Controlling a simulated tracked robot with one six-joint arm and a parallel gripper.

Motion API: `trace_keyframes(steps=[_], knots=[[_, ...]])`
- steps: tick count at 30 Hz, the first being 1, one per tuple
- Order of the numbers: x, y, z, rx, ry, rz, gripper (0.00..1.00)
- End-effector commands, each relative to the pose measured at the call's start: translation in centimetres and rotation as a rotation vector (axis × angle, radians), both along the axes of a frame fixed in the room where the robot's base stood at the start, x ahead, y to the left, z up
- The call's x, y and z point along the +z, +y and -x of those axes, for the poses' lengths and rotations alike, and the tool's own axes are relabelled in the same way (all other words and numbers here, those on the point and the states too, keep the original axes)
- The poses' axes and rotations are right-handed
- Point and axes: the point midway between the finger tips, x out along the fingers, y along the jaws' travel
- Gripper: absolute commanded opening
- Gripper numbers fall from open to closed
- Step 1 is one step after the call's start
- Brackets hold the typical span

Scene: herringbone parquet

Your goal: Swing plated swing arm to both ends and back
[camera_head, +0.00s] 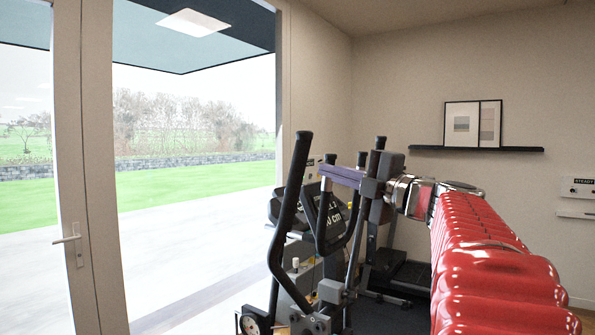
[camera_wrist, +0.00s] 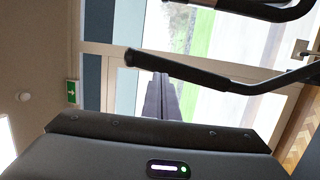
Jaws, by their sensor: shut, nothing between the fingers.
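An elliptical trainer stands in the middle of the head view. It has a long black-gripped swing arm (camera_head: 289,208) at its left, leaning with its top to the right. A second, curved black handle (camera_head: 322,225) stands right of it, near my fingers. I cannot tell which one is plated. My gripper (camera_head: 328,171) is shut and empty, its long purple-grey fingers pointing left across the upper handles. In the wrist view the fingers (camera_wrist: 160,80) meet the outline of a black-gripped bar (camera_wrist: 182,68); whether they touch cannot be told. Another black handle (camera_wrist: 262,9) shows at the top.
The trainer's console (camera_head: 330,215) is partly hidden behind the handles. A treadmill-like machine (camera_head: 400,270) stands behind, right of the trainer. A glass door (camera_head: 90,180) is at left. A dark shelf (camera_head: 475,149) with pictures is on the back wall.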

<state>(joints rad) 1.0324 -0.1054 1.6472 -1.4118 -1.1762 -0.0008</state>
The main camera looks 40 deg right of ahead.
Motion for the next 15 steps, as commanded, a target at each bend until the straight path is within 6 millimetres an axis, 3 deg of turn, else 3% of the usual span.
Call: trace_keyframes(steps=[15], knots=[[-1.0, -1.1, 7.0, -0.004, 0.0, -0.001, 0.0]])
